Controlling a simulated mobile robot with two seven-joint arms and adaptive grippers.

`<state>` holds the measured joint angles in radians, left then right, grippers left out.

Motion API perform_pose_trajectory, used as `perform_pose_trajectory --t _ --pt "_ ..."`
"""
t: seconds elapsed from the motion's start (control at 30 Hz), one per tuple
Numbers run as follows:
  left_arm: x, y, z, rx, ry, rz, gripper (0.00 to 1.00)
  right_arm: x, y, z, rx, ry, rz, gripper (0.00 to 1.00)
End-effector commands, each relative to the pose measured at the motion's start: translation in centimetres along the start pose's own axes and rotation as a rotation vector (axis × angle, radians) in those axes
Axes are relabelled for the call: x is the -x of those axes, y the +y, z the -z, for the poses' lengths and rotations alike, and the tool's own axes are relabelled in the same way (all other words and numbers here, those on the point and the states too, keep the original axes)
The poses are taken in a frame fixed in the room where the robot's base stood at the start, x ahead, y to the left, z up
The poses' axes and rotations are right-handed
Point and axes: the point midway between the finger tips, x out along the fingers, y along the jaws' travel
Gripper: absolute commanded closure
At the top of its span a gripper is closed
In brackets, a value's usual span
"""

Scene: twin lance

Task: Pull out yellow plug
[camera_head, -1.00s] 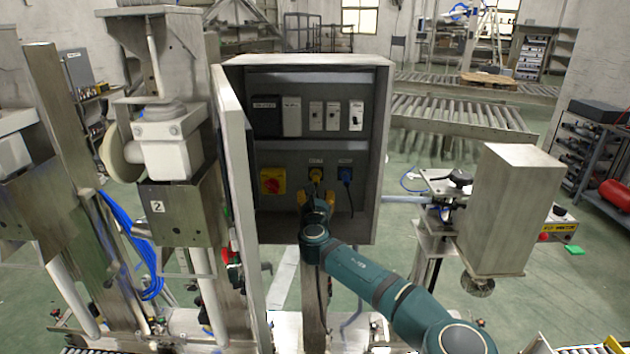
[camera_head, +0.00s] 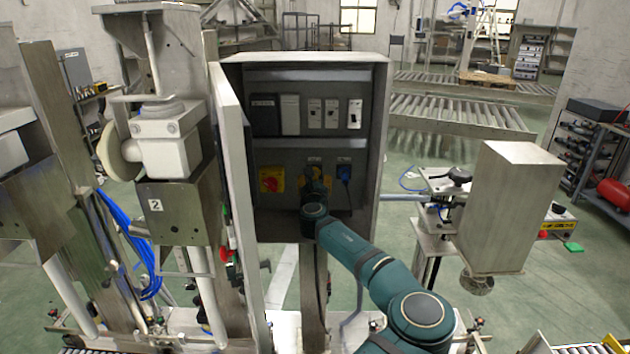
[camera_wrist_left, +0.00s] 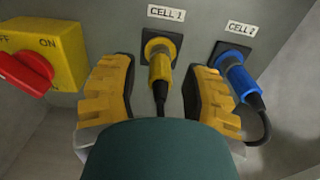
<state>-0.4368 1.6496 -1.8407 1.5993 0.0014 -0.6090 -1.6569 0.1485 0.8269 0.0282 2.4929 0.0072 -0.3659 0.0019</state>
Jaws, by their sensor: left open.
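The yellow plug (camera_wrist_left: 159,70) sits in its socket under the CELL 1 label in the left wrist view, its dark cable hanging down. My left gripper (camera_wrist_left: 161,66) is open, with one yellow-padded finger on each side of the plug. Gaps show between the fingers and the plug. In the head view my left gripper (camera_head: 315,186) reaches into the cabinet and largely hides the plug. The blue plug (camera_wrist_left: 238,78) sits in the CELL 2 socket, close to the right finger; it also shows in the head view (camera_head: 345,172). My right gripper is not in view.
A yellow box with a red rotary switch (camera_wrist_left: 30,65) is left of the fingers. The grey cabinet (camera_head: 383,130) encloses the panel, its door (camera_head: 232,170) open on the left. A row of breakers (camera_head: 322,114) is above the sockets.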

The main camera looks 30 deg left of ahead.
Motion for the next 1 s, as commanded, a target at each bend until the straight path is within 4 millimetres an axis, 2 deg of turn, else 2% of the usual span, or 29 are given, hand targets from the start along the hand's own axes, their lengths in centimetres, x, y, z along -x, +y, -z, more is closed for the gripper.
perform_pose_trajectory --t 0.03,0.07,0.1,0.2,1.0 --pt "0.01 -0.01 0.00 0.000 0.000 0.000 0.53 0.00 0.00 0.00 0.000 0.000 0.000 0.53" --pt "0.01 -0.01 0.00 0.000 0.000 0.000 0.57 0.00 0.00 0.00 0.000 0.000 0.000 0.53" --pt "0.01 -0.01 0.00 0.000 0.000 0.000 0.71 0.00 0.00 -0.01 0.000 0.000 0.000 0.53" --pt "0.02 -0.02 0.01 0.000 0.000 0.000 1.00 0.00 0.00 -0.01 0.000 0.000 0.000 0.53" --pt "0.82 -0.03 0.04 0.001 0.000 0.001 1.00 -0.47 0.19 -0.08 0.000 0.000 0.000 0.53"
